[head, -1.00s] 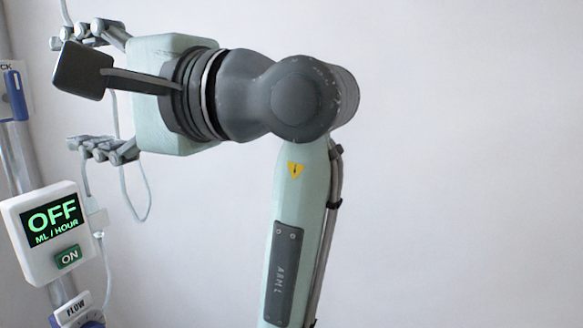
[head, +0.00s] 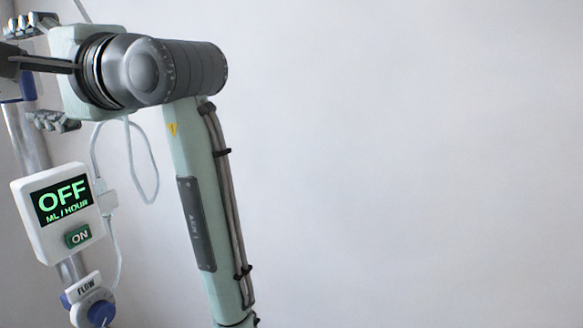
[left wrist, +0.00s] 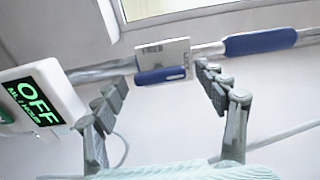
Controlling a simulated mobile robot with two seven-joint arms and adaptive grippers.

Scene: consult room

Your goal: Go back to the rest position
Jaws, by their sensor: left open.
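My left gripper (head: 30,72) is at the upper left of the head view, beside the pole and above the pump box. Its two fingers are spread apart with nothing between them. The left wrist view also shows the open fingers (left wrist: 165,115), with the metal pole and a blue-edged clamp plate (left wrist: 163,62) beyond them. My left arm rises from the bottom of the head view and bends left at the wrist. My right gripper is in neither view.
A white box (head: 66,210) with a green OFF display and an ON button is on the metal pole (head: 30,140). A FLOW unit with a blue knob (head: 101,313) is below it. A thin cable (head: 155,190) loops beside the box. The wall to the right is clear.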

